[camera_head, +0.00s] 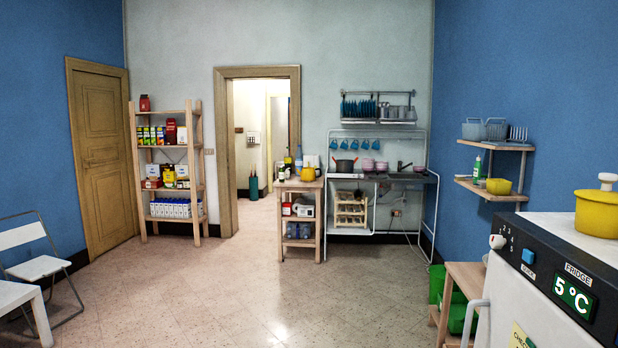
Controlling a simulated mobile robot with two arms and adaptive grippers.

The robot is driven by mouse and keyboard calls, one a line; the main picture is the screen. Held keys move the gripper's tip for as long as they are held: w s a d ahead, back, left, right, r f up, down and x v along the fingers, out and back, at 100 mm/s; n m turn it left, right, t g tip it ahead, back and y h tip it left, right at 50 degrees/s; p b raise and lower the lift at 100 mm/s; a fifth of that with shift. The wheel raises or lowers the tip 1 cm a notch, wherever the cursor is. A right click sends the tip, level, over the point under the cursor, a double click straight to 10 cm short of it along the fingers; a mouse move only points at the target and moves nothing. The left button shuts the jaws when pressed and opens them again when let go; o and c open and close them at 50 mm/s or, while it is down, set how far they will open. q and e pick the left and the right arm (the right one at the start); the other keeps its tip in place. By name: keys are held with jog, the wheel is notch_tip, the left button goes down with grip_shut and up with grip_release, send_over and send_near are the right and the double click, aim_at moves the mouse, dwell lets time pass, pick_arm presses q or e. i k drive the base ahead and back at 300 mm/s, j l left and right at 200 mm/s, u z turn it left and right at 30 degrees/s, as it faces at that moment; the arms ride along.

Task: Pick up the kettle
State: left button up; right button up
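No thing here can be told for certain as the kettle. A small yellow rounded vessel (308,174) stands on top of the wooden cart (300,184) and may be the kettle, but it is too small to be sure. A yellow lidded pot (597,214) with a pale knob sits on the fridge (560,262) at the right edge. A dark pot with red (345,166) stands on the kitchenette counter. Neither of my grippers is in view.
A wide tiled floor (215,290) lies clear ahead. A food shelf (190,195) stands at the back left, left of the open doorway. A folding chair (38,265) and white table (15,296) are at left. A low wooden stand (465,280) is beside the fridge.

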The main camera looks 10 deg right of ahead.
aim_at(307, 173)
jog(key=i+j, duration=0.1)
jog(key=i, duration=0.4)
jog(key=i+j+z, duration=0.15)
jog(key=i, duration=0.4)
jog(key=i+z, duration=0.45)
jog(key=i, duration=3.15)
jog(key=i+z, duration=0.1)
jog(key=i, duration=0.5)
jog(key=i+j, duration=0.15)
jog(key=i, duration=0.45)
jog(key=i+z, duration=0.15)
jog(key=i, duration=0.4)
